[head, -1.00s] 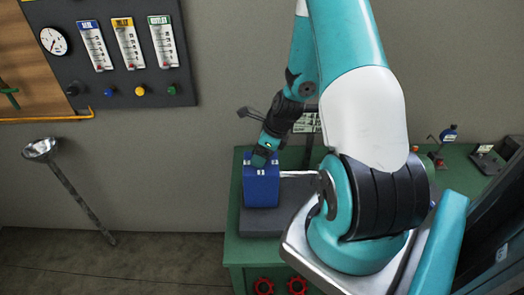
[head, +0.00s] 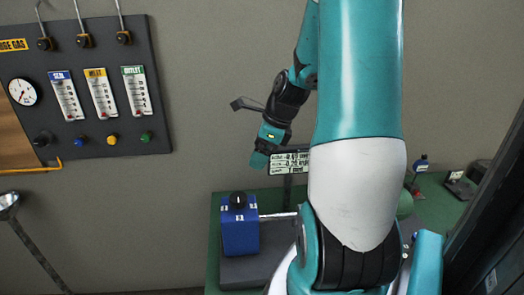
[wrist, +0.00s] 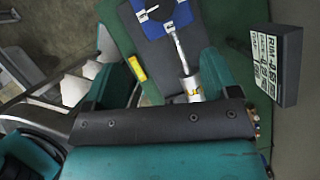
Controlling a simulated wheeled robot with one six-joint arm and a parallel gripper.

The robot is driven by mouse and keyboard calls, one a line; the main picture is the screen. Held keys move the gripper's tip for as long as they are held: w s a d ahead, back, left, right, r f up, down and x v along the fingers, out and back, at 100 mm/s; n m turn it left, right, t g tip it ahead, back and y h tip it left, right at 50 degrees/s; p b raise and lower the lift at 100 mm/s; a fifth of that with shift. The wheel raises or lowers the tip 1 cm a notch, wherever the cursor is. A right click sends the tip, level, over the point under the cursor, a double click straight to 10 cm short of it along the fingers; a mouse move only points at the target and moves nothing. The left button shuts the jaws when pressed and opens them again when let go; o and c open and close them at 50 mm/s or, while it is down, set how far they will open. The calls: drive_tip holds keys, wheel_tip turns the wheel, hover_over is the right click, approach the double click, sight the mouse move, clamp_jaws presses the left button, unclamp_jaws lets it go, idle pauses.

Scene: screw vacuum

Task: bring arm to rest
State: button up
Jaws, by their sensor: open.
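My gripper (head: 260,158) hangs in the air above and a little right of a blue block (head: 240,240) with a black round knob (head: 238,200) on top. Its two teal fingers stand apart in the wrist view (wrist: 172,75), with nothing held between them. The blue block also shows at the top of the wrist view (wrist: 157,28), beyond the fingers. A silver rod (head: 277,215) runs right from the block. My upper arm hides much of the bench's right part.
The green bench (head: 213,265) carries a dark base plate (head: 268,266). A small display (head: 289,163) stands behind the block, close right of my gripper. A dark panel (head: 90,95) with gauges and knobs is on the wall. A funnel-topped pole (head: 30,240) leans at left.

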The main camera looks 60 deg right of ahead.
drive_tip(key=shift+s+r, duration=0.2)
drive_tip(key=shift+r, duration=0.25)
idle(0.3)
drive_tip(key=w+a+n+g+y+b, duration=0.15)
drive_tip(key=a+n+b, duration=0.25)
drive_tip(key=a+n, duration=1.35)
drive_tip(key=s+a+n+g+b, duration=0.1)
drive_tip(key=s+a+n, duration=0.4)
drive_tip(key=a+n, duration=0.3)
drive_tip(key=s+a+n+g+b, duration=0.1)
drive_tip(key=s+a+n, duration=0.5)
drive_tip(key=a+n, duration=0.3)
drive_tip(key=n, duration=0.3)
drive_tip(key=shift+a+r+y+b, duration=0.15)
drive_tip(key=shift+r+y+b, duration=0.1)
drive_tip(key=shift+y+b, duration=0.1)
